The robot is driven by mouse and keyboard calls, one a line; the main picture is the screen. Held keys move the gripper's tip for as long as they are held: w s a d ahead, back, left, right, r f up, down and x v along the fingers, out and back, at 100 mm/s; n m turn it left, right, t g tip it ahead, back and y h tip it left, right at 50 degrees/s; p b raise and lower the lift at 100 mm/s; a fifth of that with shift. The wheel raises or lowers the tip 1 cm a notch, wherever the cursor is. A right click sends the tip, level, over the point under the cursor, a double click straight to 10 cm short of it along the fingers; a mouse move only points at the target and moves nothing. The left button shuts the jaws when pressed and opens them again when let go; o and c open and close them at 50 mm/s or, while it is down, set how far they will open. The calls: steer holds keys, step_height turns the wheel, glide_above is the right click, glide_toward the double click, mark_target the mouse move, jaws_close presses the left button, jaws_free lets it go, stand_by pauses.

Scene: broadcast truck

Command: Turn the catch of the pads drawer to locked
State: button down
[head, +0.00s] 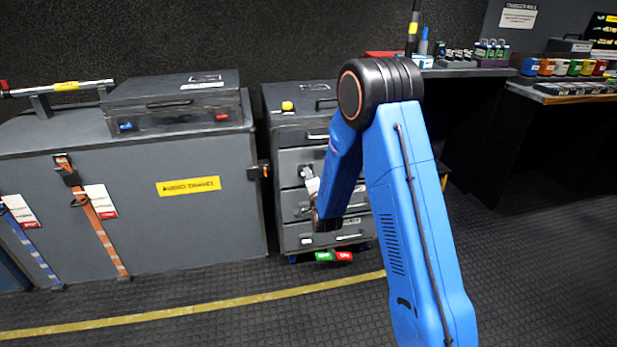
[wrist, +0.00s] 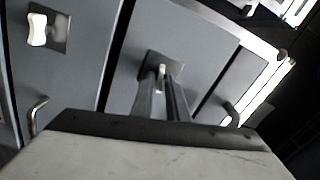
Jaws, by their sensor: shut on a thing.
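A grey drawer cabinet (head: 290,133) stands left of my blue arm, with several drawers in its front. In the wrist view, my gripper (wrist: 162,82) reaches to a small pale catch (wrist: 162,69) on a dark square plate on a drawer front. The narrow fingers are closed around the catch knob, which is mostly hidden between them. In the head view my gripper (head: 309,180) is at the upper drawer fronts, partly hidden by my arm. I cannot read which drawer is the pads drawer, nor tell the catch's turned position.
Another white catch (wrist: 38,32) sits on the neighbouring front, with a bar handle (wrist: 38,114) near it. A large grey case (head: 130,220) stands left. The floor in front is clear.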

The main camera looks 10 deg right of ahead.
steer(key=shift+f+m, duration=0.1)
steer(key=shift+m, duration=1.5)
steer(key=c, duration=1.9)
jaws_free()
steer(key=shift+s, duration=0.1)
